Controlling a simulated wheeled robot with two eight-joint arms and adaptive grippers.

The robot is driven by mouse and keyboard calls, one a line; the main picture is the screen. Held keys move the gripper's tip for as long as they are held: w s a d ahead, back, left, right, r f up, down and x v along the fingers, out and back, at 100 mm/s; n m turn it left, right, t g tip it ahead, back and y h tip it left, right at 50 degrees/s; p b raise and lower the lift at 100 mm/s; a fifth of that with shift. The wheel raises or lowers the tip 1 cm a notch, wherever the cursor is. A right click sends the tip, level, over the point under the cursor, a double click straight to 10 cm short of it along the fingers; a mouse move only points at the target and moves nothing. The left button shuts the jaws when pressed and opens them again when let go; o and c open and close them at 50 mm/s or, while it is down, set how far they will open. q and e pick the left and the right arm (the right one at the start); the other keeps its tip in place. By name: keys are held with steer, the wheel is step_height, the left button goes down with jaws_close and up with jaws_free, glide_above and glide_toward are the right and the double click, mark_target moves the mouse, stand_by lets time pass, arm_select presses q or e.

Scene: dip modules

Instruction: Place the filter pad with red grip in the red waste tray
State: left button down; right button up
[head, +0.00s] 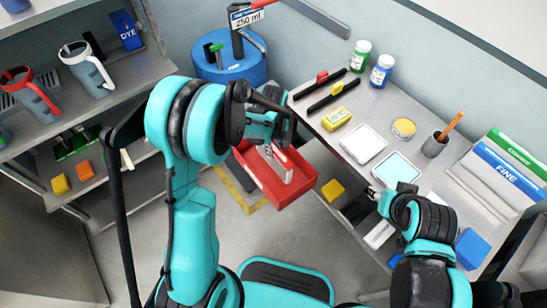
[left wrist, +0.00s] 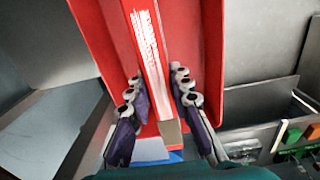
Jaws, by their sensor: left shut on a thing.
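The red waste tray (head: 252,172) is below my left gripper (head: 268,138) in the head view, and its red floor and walls (left wrist: 98,30) fill much of the left wrist view. A pale upright slab with a red, white-lettered face (head: 280,163) shows inside the tray; I take it to be the filter pad. In the left wrist view the fingers of my left gripper (left wrist: 158,100) lie on both sides of it, shut on it. Its contact with the tray floor is unclear. My right gripper (head: 373,192) is small, beside the counter; its finger opening is unclear.
A blue drum (head: 230,68) stands behind the tray. The counter at right holds a white tray (head: 363,144), a pale blue tray (head: 397,170), two bottles, a yellow block (head: 336,119) and a cup (head: 434,145). Shelves with jugs (head: 87,70) are at left.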

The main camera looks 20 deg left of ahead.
arm_select(q)
step_height(320, 180, down, 3)
steer(key=shift+f+b, duration=0.2)
steer(key=shift+b, duration=0.45)
steer(key=shift+f, duration=0.15)
steer(key=c, duration=1.4)
jaws_free()
steer(key=shift+o, duration=0.2)
